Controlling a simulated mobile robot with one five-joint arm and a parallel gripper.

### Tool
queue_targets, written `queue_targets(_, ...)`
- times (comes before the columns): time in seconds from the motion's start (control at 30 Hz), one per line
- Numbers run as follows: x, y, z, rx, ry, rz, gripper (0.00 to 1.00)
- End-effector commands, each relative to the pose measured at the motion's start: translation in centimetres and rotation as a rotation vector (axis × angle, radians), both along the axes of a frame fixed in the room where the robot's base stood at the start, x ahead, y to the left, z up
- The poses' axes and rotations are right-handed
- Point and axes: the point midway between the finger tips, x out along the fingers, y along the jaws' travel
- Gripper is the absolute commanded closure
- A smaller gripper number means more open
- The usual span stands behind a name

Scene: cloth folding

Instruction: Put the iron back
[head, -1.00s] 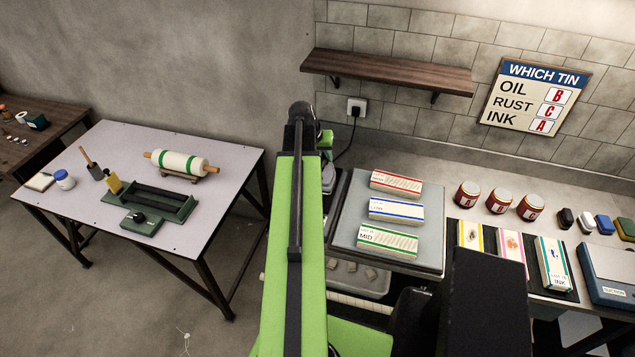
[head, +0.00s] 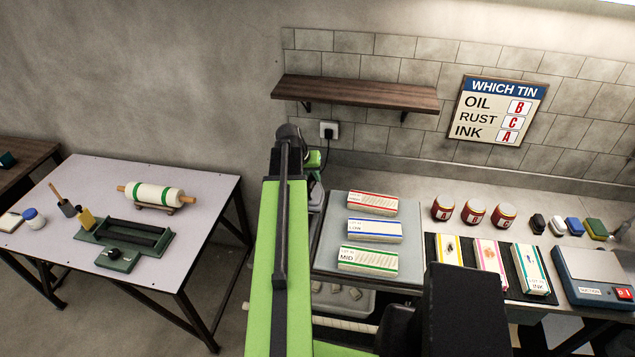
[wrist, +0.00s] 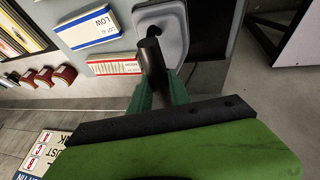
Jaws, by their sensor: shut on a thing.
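In the wrist view my gripper (wrist: 157,82) has its dark green jaws shut on the black upright handle of the iron (wrist: 151,55). A grey rounded body or stand (wrist: 172,38) shows beyond the handle, and I cannot tell whether it is part of the iron or its rest. In the head view my green arm hides most of the gripper and the iron. A small grey part shows at the left edge of the grey slab (head: 331,207), and a black cord runs up to the wall plug (head: 329,130).
Three cartons lie on the slab, the LOW one (head: 374,231) in the middle. Several red tins (head: 474,213) and ink boxes (head: 490,262) stand to the right. A wooden shelf (head: 355,94) hangs above. A separate table (head: 215,205) with a roller (head: 156,195) stands left.

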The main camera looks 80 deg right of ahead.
Motion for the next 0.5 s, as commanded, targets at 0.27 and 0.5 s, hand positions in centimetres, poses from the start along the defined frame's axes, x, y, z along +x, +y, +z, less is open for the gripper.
queue_targets(0.27, 5.5, 1.0, -3.8, -0.002, 0.001, 0.002, 1.0)
queue_targets(0.5, 7.0, 1.3, -4.3, -0.001, 0.0, -0.001, 1.0)
